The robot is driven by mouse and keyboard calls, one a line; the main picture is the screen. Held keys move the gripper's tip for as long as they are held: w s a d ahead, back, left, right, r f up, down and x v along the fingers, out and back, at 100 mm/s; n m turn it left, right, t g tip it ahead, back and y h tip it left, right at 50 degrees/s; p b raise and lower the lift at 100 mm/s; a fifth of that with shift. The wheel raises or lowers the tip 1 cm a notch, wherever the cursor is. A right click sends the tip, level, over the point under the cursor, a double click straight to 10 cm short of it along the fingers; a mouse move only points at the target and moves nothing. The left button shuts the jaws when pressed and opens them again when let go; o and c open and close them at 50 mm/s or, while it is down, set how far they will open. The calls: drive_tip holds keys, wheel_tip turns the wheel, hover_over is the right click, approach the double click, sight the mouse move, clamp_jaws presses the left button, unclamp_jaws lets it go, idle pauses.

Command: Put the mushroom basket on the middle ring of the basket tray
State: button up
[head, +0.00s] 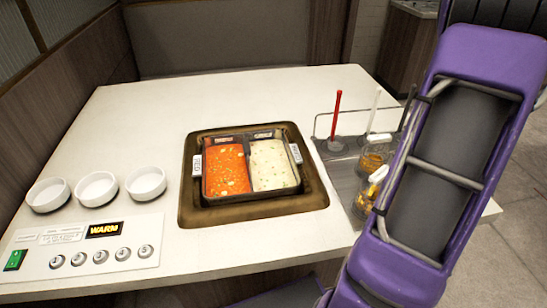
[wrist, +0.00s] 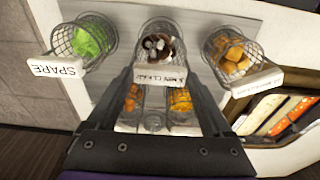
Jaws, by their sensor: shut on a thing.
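The mushroom basket (wrist: 160,42), a wire mesh cup of brown and white pieces with a white label plate (wrist: 160,76), is at the top middle of the wrist view. My gripper (wrist: 160,84) is shut on it at the label end, one dark finger on each side. The grey basket tray (wrist: 260,14) lies beneath; in the head view its bare part (head: 338,164) shows at the right. I cannot tell whether the basket touches the tray, and the ring under it is hidden. In the head view my arm covers the gripper and the mushroom basket.
A green-filled basket marked SPARE (wrist: 90,40) is left of the mushroom basket, an orange-cube basket (wrist: 230,50) right. A two-part soup pot (head: 250,167), white bowls (head: 97,189) and a red-handled utensil (head: 336,115) stand nearby.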

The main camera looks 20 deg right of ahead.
drive_tip(key=shift+f, duration=0.1)
drive_tip(key=o, duration=1.3)
drive_tip(key=shift+r, duration=0.2)
wheel_tip(320, 180, up, 11)
drive_tip(key=p, duration=0.7)
drive_tip(key=shift+f+p, duration=0.2)
drive_tip(key=shift+p, duration=0.15)
